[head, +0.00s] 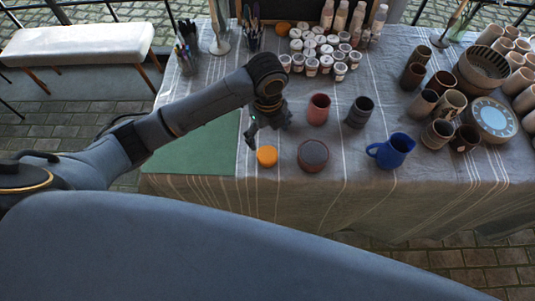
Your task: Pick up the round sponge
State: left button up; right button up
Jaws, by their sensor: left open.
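A small round orange sponge (267,156) lies on the cloth-covered table (345,185) near its front edge, just right of a green mat. My left gripper (263,129) is above and slightly behind the sponge, pointing down. Its jaws are open and empty, and one finger shows to the left, close to the sponge's back left side. A second round orange piece (282,29) sits at the back of the table; I cannot tell if it is also a sponge. My right gripper is out of view.
A reddish cup (318,109), a dark cup (360,111) and a blue jug (391,150) stand further right. The green mat (198,148) is clear on the left. Several paint jars (312,67) stand behind.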

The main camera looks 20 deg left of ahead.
pick_arm(q)
send_over(267, 154)
jog(key=f, duration=0.8)
jog(key=shift+s+d+f+p, duration=0.1)
jog(key=shift+s+d+p, duration=0.1)
jog(key=shift+p, duration=0.15)
jog(key=f+p, duration=0.1)
jog(key=f, duration=0.3)
jog(key=shift+w+f, duration=0.1)
jog(key=shift+w, duration=0.1)
jog(key=shift+a+f, duration=0.1)
jog(key=shift+f, duration=0.45)
jog(key=c, duration=1)
